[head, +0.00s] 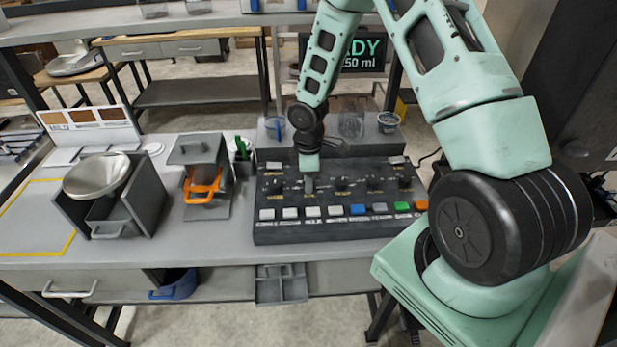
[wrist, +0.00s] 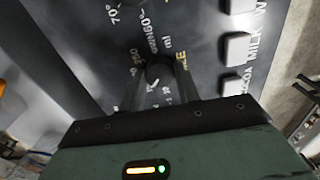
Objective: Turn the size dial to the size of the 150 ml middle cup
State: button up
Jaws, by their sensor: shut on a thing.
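The size dial (wrist: 158,72) is a dark round knob on the black control panel (head: 330,222), with "ml" and small numbers printed around it in the wrist view. My gripper (wrist: 160,85) is shut on this dial, one finger on each side. In the head view my gripper (head: 309,178) reaches down onto the second knob from the left, hiding most of it. A screen (head: 362,52) behind my arm shows "ADY" and "50 ml", its left part hidden.
More knobs (head: 342,184) sit to the right of the dial, and a row of white, blue, grey, green and orange buttons (head: 358,210) runs along the front. An orange-handled unit (head: 203,185) and a metal bowl (head: 97,176) stand left.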

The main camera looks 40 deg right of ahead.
dwell(0.5)
jog(key=o, duration=1)
notch_tip(320, 180, up, 18)
jog(key=shift+f+b, duration=0.25)
jog(key=shift+b, duration=0.5)
jog(key=s+a+m+b, duration=0.1)
jog(key=s+a+b, duration=0.1)
jog(key=s+a, duration=0.65)
jog(key=s+a+m+b, duration=0.1)
jog(key=s+a+b, duration=0.35)
jog(key=a, duration=0.75)
jog(key=shift+m+y, duration=0.3)
jog(key=shift+m, duration=0.2)
jog(key=s+a, duration=0.1)
jog(key=s, duration=0.3)
jog(key=s+a+f, duration=0.1)
jog(key=s, duration=0.2)
jog(key=s+a, duration=0.2)
jog(key=s, duration=0.2)
jog(key=shift+s+f, duration=0.2)
jog(key=shift+s, duration=0.1)
